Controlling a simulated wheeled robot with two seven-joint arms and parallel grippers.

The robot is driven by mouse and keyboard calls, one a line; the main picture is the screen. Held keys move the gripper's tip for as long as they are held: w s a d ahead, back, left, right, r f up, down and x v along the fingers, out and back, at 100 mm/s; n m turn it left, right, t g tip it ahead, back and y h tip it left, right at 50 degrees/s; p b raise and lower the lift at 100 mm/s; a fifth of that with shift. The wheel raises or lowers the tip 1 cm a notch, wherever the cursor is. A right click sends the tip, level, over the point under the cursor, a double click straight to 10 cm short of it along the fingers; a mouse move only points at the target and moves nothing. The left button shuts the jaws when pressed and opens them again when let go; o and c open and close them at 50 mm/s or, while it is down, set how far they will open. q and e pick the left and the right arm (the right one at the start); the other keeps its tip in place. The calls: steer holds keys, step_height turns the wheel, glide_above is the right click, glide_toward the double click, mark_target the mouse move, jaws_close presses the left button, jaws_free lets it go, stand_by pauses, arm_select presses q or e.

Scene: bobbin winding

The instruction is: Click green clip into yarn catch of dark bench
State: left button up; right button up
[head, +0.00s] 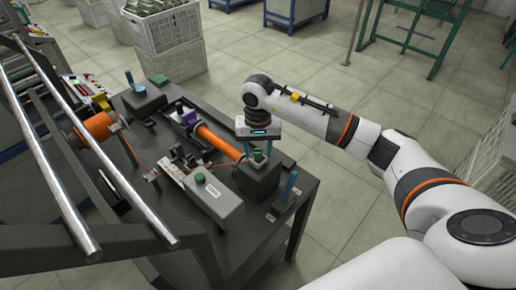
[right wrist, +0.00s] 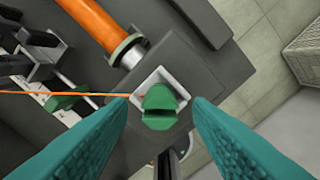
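The green clip (right wrist: 160,108) sits in a white square seat (right wrist: 149,82) on a dark block of the dark bench (head: 228,240). I take this seat to be the yarn catch. The clip also shows in the head view (head: 258,157), partly hidden under my right gripper (head: 261,149). In the right wrist view the two teal fingers (right wrist: 160,125) stand apart, one on each side of the clip, with visible gaps. An orange yarn (right wrist: 60,93) runs in from the left to the clip. I cannot tell whether the clip is fully seated. My left gripper is out of view.
An orange roller (head: 217,142) lies beside the block. A grey box with a green button (head: 217,192) stands on the bench. A blue upright piece (head: 290,186) is near the right edge. Metal rails (head: 90,130) cross the left side.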

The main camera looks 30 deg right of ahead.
step_height(320, 180, up, 12)
steer(key=b, duration=0.2)
stand_by(0.4)
steer(key=shift+f, duration=0.1)
stand_by(1.5)
